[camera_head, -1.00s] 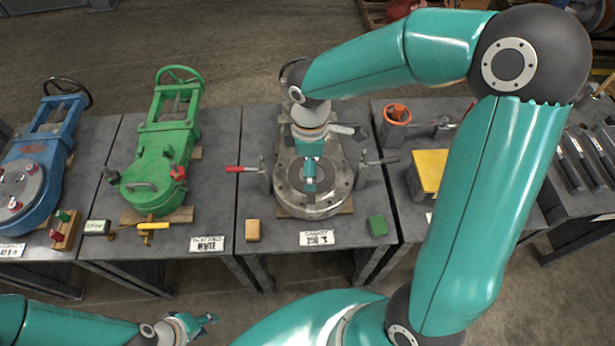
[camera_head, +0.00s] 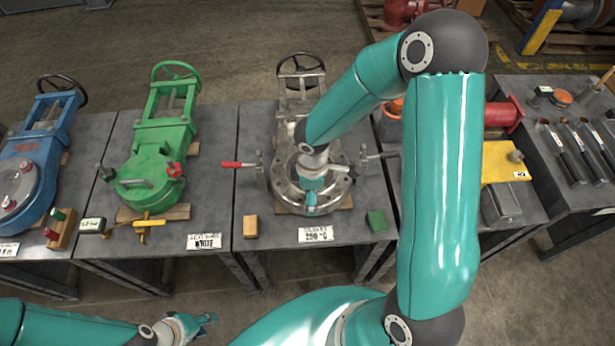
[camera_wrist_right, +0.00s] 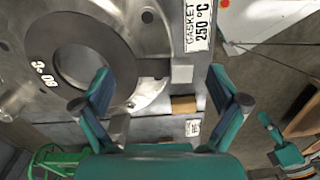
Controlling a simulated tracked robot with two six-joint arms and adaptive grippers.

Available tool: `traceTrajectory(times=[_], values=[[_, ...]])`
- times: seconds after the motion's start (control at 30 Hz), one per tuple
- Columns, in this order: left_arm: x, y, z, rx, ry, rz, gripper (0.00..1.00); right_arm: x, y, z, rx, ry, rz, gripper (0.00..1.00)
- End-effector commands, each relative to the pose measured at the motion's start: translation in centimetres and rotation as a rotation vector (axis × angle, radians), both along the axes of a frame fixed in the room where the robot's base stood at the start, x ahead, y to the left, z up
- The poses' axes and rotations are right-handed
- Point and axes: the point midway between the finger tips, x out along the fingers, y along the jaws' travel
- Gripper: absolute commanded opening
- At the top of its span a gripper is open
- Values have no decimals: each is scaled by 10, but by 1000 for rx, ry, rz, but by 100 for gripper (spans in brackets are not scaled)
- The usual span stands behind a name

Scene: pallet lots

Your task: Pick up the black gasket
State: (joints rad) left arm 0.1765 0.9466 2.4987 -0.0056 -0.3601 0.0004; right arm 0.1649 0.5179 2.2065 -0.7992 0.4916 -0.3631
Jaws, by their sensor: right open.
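The black gasket (camera_wrist_right: 122,55) is a flat dark ring with pale markings in the right wrist view. It lies on the steel flange face (camera_wrist_right: 150,95), around its round opening. In the head view I cannot make it out clearly on the steel valve (camera_head: 284,197). My right gripper (camera_wrist_right: 160,76) is open and empty, its fingers apart. The gasket is left of the space between them, partly behind the left finger. In the head view my right gripper (camera_head: 311,198) hangs over the flange. My left gripper (camera_head: 208,319) is low at the left, away from the tables; its jaw opening is unclear.
A label (camera_wrist_right: 198,25) reads "GASKET 250 °C". A tan block (camera_head: 250,227) and green block (camera_head: 377,221) sit at the front edge. A green valve (camera_head: 150,175) and blue valve (camera_head: 40,150) stand left.

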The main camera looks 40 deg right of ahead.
Motion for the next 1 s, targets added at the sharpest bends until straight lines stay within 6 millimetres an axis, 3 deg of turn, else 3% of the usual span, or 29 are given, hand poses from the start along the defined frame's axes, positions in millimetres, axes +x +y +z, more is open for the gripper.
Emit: traceTrajectory(times=[0.3, 0.87, 1.0], values=[[0, 0, -1, 0, 0, 0, 36, 0, 0, -7, 0, 0, 0, 97], [0, 0, -2, 0, 0, 0, 36, 0, 0, -7, 1, 1, 0, 4], [0, 0, -2, 0, 0, 0, 36, -1, 0, -8, 0, 1, 0, 0]])
